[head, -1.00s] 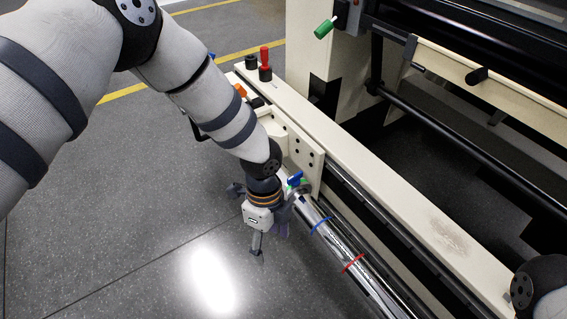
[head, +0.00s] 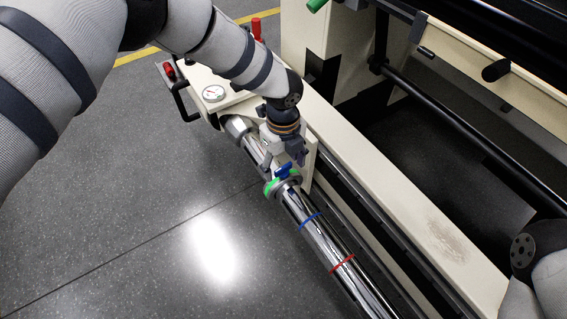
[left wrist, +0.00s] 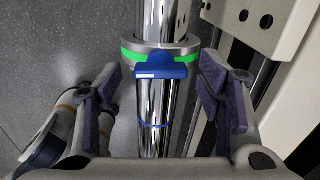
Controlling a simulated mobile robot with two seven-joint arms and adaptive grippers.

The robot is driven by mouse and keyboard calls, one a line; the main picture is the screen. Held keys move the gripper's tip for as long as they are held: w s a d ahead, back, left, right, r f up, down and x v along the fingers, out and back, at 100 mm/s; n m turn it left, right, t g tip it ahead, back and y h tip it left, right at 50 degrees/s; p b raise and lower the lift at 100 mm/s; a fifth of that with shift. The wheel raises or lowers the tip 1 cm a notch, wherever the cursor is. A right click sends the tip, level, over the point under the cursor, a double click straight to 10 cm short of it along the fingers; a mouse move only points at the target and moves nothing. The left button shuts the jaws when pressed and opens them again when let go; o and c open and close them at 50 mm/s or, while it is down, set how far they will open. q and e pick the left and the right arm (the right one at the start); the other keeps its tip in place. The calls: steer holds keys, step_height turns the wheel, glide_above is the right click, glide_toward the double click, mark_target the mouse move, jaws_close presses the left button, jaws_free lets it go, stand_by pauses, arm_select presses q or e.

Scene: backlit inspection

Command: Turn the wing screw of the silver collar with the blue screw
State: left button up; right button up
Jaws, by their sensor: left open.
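The silver collar (head: 270,187) with a green band sits around a shiny round bar. Its blue wing screw (head: 284,170) stands on the collar's upper side. In the left wrist view the collar (left wrist: 181,45) crosses the bar, and the blue screw (left wrist: 160,69) shows as a flat wing, turned broadside across the bar. My left gripper (head: 283,160) is just above the collar. In the left wrist view its open, padded fingers (left wrist: 161,78) stand on either side of the screw, with a visible gap on both sides. My right gripper is out of view.
The bar (head: 325,248) carries a blue ring (head: 311,219) and a red ring (head: 343,264). A cream machine rail (head: 390,215) runs close beside it on the right. A cream housing with a gauge (head: 213,93) stands at the bar's far end. Open floor lies left.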

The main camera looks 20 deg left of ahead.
arm_select(q)
steer(key=shift+c, duration=0.6)
steer(key=c, duration=1)
steer(key=shift+c, duration=0.2)
